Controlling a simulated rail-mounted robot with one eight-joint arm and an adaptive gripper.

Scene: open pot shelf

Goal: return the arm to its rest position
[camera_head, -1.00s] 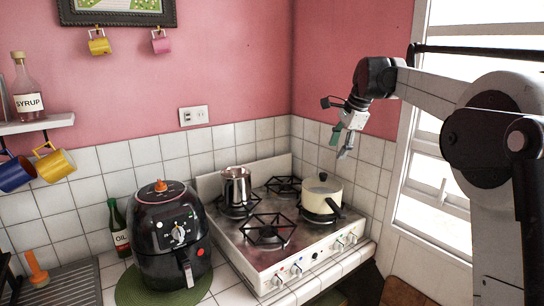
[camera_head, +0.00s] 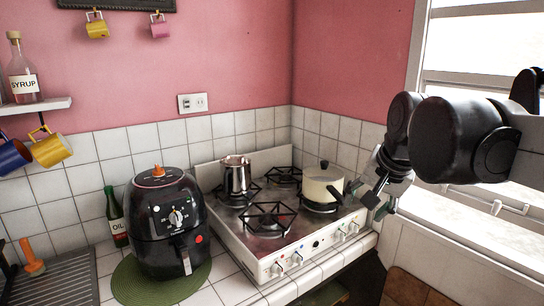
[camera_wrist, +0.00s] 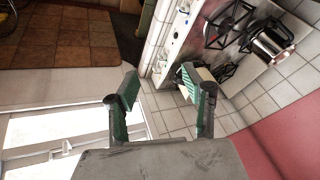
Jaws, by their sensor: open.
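My gripper (camera_head: 382,196) is in the right part of the head view, in front of the wall by the window and just right of the cream pot as seen there. It is partly covered by my dark wrist joints. In the wrist view my gripper (camera_wrist: 160,88) has its two green-padded fingers spread apart, with nothing between them. The gripper appears apart from the pot.
A steel pot (camera_head: 235,176) stands on the left rear burner. A black air fryer (camera_head: 165,235) sits on a green mat, with an oil bottle (camera_head: 115,217) behind it. A syrup bottle (camera_head: 24,78) and hanging mugs are at left. A window (camera_head: 480,60) is at right.

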